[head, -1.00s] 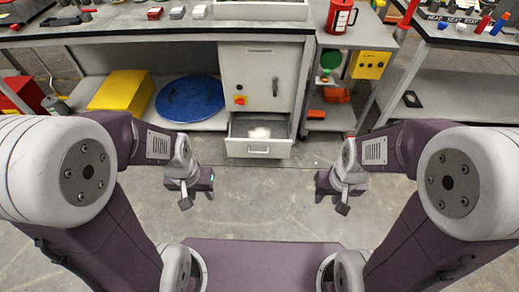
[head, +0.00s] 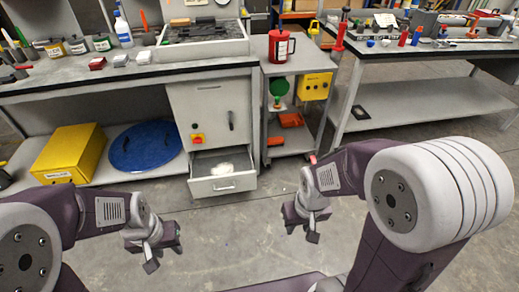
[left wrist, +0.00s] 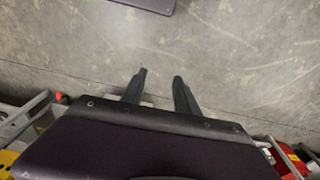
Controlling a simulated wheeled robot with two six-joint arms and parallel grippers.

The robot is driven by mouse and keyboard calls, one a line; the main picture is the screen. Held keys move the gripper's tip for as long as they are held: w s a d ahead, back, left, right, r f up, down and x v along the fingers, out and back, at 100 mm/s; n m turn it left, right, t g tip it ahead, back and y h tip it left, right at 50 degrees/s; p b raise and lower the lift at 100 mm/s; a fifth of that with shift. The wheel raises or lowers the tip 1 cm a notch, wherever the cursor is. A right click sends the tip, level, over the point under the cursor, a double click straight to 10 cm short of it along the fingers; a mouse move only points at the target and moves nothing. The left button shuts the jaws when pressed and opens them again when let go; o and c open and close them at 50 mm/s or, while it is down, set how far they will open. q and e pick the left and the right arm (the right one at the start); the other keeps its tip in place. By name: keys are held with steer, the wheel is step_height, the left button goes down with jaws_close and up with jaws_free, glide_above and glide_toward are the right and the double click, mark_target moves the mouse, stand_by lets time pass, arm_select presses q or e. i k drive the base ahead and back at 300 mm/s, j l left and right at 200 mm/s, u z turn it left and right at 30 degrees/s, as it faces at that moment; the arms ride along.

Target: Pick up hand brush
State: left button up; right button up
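I cannot clearly make out a hand brush. A small tan-brown item (head: 180,21) on the grey tray at the back of the bench could be one, but it is too small to tell. My left gripper (head: 150,265) hangs over the floor in front of the bench, far from that item. In the left wrist view its two fingers (left wrist: 158,88) are apart with only floor between them. My right gripper (head: 313,238) also hangs over the floor, right of the open drawer; its finger gap is not clear.
An open drawer (head: 222,186) with something white inside juts from the bench cabinet. The bench (head: 120,78) carries bottles and jars. A second table (head: 430,50) is at right. Bare floor lies between.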

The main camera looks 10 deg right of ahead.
mark_target(278, 141)
steer(key=i+l, duration=0.2)
steer(key=l, duration=0.3)
steer(key=i+l, duration=0.25)
steer(key=l, duration=0.25)
steer(key=i+l, duration=0.2)
steer(key=l, duration=0.3)
steer(key=i+l, duration=0.25)
steer(key=l, duration=0.25)
steer(key=i+l+u, duration=0.1)
steer(key=l, duration=0.4)
steer(key=i+l, duration=0.35)
steer(key=l, duration=0.15)
steer(key=i+l, duration=0.2)
steer(key=l, duration=0.3)
steer(key=i+l, duration=0.2)
steer(key=l, duration=0.35)
